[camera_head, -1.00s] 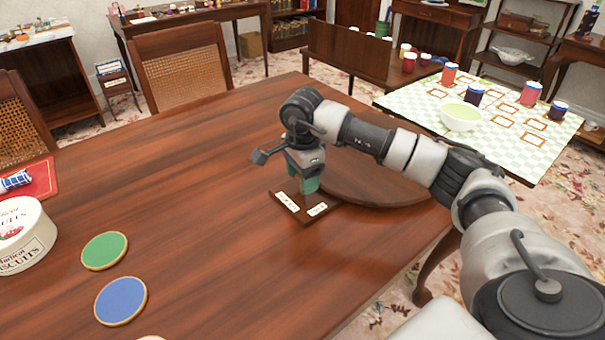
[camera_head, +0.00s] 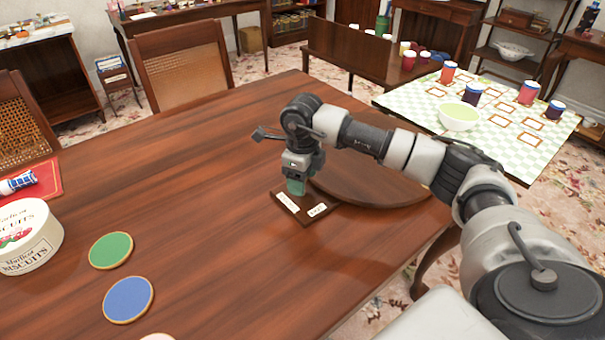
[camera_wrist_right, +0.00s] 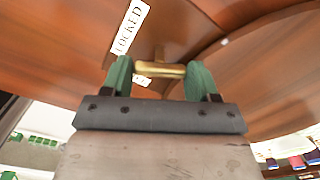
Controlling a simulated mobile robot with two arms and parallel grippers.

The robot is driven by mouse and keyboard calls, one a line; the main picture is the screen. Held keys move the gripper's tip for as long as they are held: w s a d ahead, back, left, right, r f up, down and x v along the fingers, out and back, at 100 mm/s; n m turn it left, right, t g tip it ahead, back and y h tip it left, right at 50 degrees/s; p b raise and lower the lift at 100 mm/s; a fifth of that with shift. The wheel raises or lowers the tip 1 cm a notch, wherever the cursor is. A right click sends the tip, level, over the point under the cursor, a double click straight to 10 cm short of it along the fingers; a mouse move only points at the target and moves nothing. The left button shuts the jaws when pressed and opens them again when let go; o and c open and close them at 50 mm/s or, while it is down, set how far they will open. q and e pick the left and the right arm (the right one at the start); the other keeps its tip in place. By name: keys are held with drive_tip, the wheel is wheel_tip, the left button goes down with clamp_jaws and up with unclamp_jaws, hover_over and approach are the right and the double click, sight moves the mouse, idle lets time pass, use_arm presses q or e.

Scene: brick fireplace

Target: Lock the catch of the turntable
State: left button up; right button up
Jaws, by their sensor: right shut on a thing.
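The turntable (camera_head: 370,185) is a round dark wooden disc on the table; my right arm crosses over it. Its catch plate (camera_head: 306,221) sticks out at the near left edge and carries two white labels. My right gripper (camera_head: 296,188) points down over the plate, its green fingers hiding the catch. In the right wrist view, the brass catch handle (camera_wrist_right: 160,70) lies between the green fingers of this gripper (camera_wrist_right: 160,80), which is shut on it. The "LOCKED" label (camera_wrist_right: 130,25) shows above and left of the handle. A second label (camera_wrist_right: 141,80) is mostly hidden below the handle. My left gripper is out of view.
A green coaster (camera_head: 111,250), a blue coaster (camera_head: 128,300) and a biscuit tin (camera_head: 28,237) stand on the table at the left. A checked table (camera_head: 400,101) with jars and a bowl (camera_head: 459,117) is beyond my right arm. The table middle is clear.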

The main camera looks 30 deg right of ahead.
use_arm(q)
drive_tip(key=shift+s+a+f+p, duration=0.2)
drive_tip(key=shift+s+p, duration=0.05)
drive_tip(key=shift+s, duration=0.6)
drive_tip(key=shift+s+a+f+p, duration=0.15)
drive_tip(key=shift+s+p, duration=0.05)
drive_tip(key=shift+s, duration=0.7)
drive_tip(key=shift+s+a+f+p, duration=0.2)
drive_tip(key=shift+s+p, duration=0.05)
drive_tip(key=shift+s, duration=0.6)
use_arm(e)
drive_tip(key=shift+r+m, duration=0.1)
drive_tip(key=shift+m, duration=2.7)
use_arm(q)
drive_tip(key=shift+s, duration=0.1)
use_arm(e)
drive_tip(key=o, duration=0.9)
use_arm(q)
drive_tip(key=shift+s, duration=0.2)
use_arm(e)
wheel_tip(320, 180, up, 11)
drive_tip(key=shift+f, duration=0.1)
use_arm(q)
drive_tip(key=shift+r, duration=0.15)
